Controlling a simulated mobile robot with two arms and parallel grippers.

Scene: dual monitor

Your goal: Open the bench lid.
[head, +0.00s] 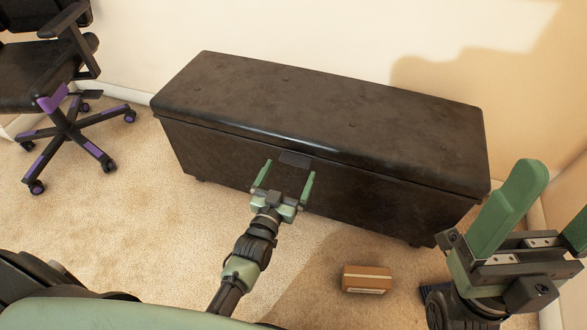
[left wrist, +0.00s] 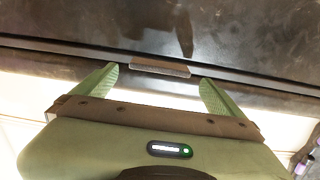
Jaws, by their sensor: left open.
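The dark brown bench (head: 250,160) stands against the wall, and its padded lid (head: 320,108) is closed flat on the box. A small dark tab (head: 294,159) sits at the middle of the lid's front edge, and it also shows in the left wrist view (left wrist: 160,67). My left gripper (head: 289,171) is open and empty, with its green fingers pointing at the bench front, one to each side of the tab. In the left wrist view the tab lies between and just beyond the fingertips (left wrist: 157,75). My right gripper (head: 556,198) is raised at the right, open and empty, partly cut off by the frame.
A small cardboard box (head: 367,279) lies on the carpet in front of the bench, right of my left arm. An office chair (head: 65,115) with purple-trimmed legs stands left of the bench. Open carpet (head: 165,235) lies at the front left.

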